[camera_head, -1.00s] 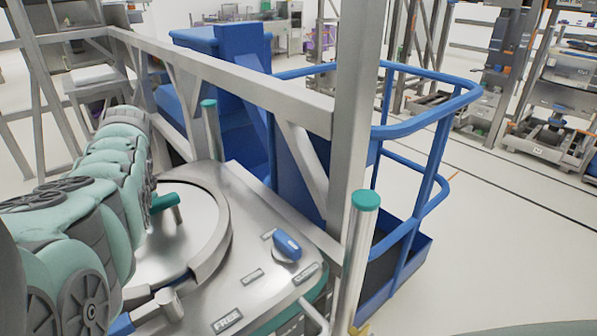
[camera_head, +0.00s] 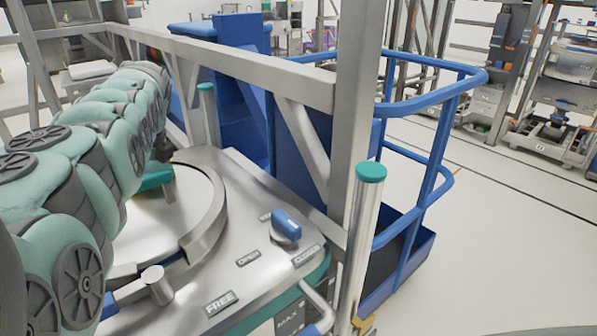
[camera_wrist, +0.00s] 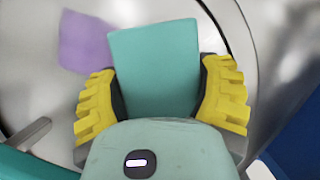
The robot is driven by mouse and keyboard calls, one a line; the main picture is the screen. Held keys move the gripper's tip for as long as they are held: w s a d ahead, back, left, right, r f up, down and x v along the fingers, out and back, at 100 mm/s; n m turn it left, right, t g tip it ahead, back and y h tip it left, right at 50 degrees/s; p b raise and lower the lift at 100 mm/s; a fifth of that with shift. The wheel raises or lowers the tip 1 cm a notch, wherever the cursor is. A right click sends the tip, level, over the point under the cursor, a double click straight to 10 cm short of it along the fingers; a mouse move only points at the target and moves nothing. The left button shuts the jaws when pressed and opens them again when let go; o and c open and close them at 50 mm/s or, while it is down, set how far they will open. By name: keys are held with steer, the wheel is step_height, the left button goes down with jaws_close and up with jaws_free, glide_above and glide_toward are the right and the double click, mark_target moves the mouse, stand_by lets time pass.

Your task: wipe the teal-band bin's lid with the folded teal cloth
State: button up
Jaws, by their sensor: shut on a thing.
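My gripper (camera_wrist: 160,78) shows in the wrist view with its yellow-padded fingers on either side of the folded teal cloth (camera_wrist: 153,50), shut on it. The cloth is over the bin's round, shiny metal lid (camera_wrist: 60,105); I cannot tell whether it touches. A purple patch (camera_wrist: 85,42) lies on the lid, just left of the cloth. In the head view, the lid (camera_head: 150,238) is partly hidden behind my green and grey arm. The teal-band bin (camera_head: 245,275) has a metal top and a teal band (camera_head: 270,312).
A blue knob (camera_head: 286,226) and FREE, OPEN and CLOSED labels are on the bin's top. A teal-capped post (camera_head: 367,220) and a metal frame (camera_head: 355,120) stand close beside it. A blue railed platform (camera_head: 410,230) is behind; clear floor (camera_head: 510,240) lies right.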

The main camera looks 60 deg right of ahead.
steer(key=shift+r+p, duration=0.15)
steer(key=shift+p, duration=0.15)
steer(key=shift+a+r+p, duration=0.1)
steer(key=shift+a+p, duration=0.1)
steer(key=shift+p, duration=0.4)
steer(key=a+p, duration=0.1)
steer(key=p, duration=0.1)
steer(key=a+p, duration=0.1)
steer(key=p, duration=0.1)
steer(key=shift+w, duration=0.35)
steer(key=shift+w+a+f+p, duration=0.15)
steer(key=shift+a+f+p, duration=0.15)
steer(key=shift+a+p, duration=0.4)
steer(key=shift+w+a+r+p, duration=0.1)
steer(key=shift+w+a+p, duration=0.05)
steer(key=shift+a+p, duration=0.35)
steer(key=shift+w+a+r+p, duration=0.15)
steer(key=shift+a+p, duration=0.15)
steer(key=shift+a, duration=0.3)
steer(key=shift+w+a+f, duration=0.1)
steer(key=shift+w+a, duration=0.15)
steer(key=shift+a, duration=0.6)
steer(key=shift+w+a+f, duration=0.1)
steer(key=shift+w+a, duration=0.15)
steer(key=shift+a, duration=0.6)
steer(key=shift+w+a+f, duration=0.1)
steer(key=shift+w+a, duration=0.15)
steer(key=shift+a, duration=0.6)
